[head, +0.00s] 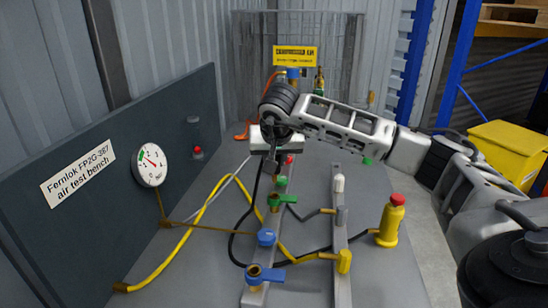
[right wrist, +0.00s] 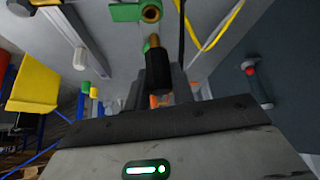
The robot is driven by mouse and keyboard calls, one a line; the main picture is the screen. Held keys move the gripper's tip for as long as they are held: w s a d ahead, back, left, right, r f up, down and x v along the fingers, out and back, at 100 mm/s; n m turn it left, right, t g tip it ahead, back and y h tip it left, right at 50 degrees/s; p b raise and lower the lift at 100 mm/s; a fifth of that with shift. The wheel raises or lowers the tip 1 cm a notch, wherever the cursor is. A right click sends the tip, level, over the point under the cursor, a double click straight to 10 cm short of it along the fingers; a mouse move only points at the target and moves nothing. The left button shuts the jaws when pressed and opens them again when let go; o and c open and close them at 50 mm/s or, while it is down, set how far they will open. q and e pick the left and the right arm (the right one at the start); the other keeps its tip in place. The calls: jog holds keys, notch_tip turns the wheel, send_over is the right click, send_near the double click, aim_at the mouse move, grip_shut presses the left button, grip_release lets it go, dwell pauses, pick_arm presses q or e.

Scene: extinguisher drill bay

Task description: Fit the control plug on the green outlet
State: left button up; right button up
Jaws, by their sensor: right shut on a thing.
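My right gripper (head: 272,150) reaches in from the right over the near rail. In the right wrist view it is shut (right wrist: 158,82) on the control plug (right wrist: 158,70), a black body with a brass nose. The plug is mostly hidden in the head view. A black hose hangs near the gripper. The green outlet (right wrist: 150,12), a brass ring with a green lever beside it, is just beyond the plug's nose in the wrist view. They look apart, but depth is hard to judge. Its green lever (head: 283,199) shows below the gripper in the head view. My left gripper is not in view.
Two blue-handled valves (head: 265,273) stand nearer on the same rail. The second rail holds a white-capped post (head: 338,183) and a yellow fitting (head: 343,260). A yellow bottle with a red top (head: 391,222) stands at right. A gauge panel (head: 150,164) walls the left. Hoses cross the table.

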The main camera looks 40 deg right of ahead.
jog(key=shift+f+b, duration=0.5)
jog(key=shift+f, duration=0.5)
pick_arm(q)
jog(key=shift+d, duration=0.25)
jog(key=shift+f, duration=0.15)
pick_arm(e)
jog(key=shift+f, duration=0.3)
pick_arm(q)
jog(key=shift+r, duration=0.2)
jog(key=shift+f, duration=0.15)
pick_arm(e)
jog(key=shift+f, duration=0.1)
jog(key=shift+f+b, duration=0.75)
jog(key=shift+f, duration=0.3)
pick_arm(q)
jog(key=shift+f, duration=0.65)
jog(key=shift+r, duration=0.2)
